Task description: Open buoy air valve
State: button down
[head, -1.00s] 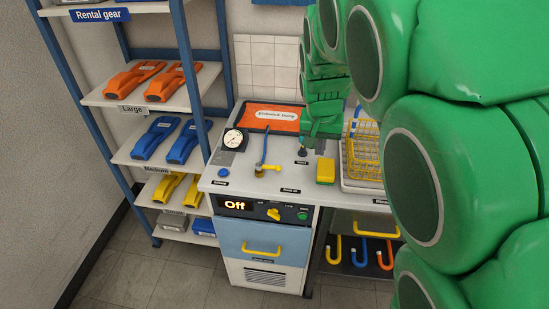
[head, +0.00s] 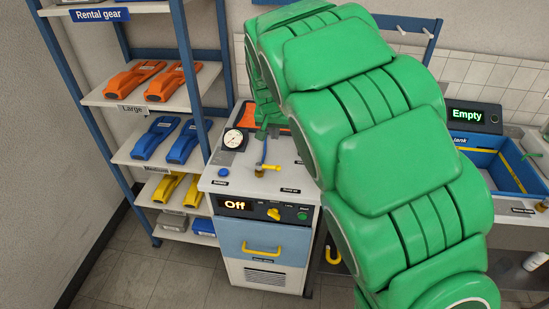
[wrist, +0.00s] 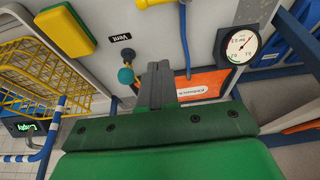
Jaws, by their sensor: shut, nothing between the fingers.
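A yellow valve handle (head: 269,168) with an upright blue hose stands on the white bench top; its small label is unreadable, so I cannot tell whether it is the buoy air valve. A yellow part (wrist: 152,3) shows at the top edge of the wrist view. My gripper (wrist: 160,70) is shut and empty, apart from the bench parts. A teal knob (wrist: 126,75) beside the "Vent" label is just left of the fingers in that view. In the head view, my gripper (head: 262,132) is behind the valve, near the gauge, and partly hidden by my arm.
A dial gauge (head: 233,139) and a blue button (head: 225,172) are left of the valve. A yellow sponge (wrist: 65,30) and a yellow wire basket (wrist: 35,70) are nearby. The front panel (head: 262,209) reads "Off". Rental shelves (head: 150,190) stand at left.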

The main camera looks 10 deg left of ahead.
aim_at(269, 167)
dwell(0.3)
jog(key=x, duration=0.9)
jog(key=shift+w+f, duration=0.1)
jog(key=shift+f, duration=0.4)
jog(key=shift+s+f, duration=0.15)
jog(key=shift+s, duration=0.8)
jog(key=shift+s+f, duration=0.15)
jog(key=shift+s, duration=0.8)
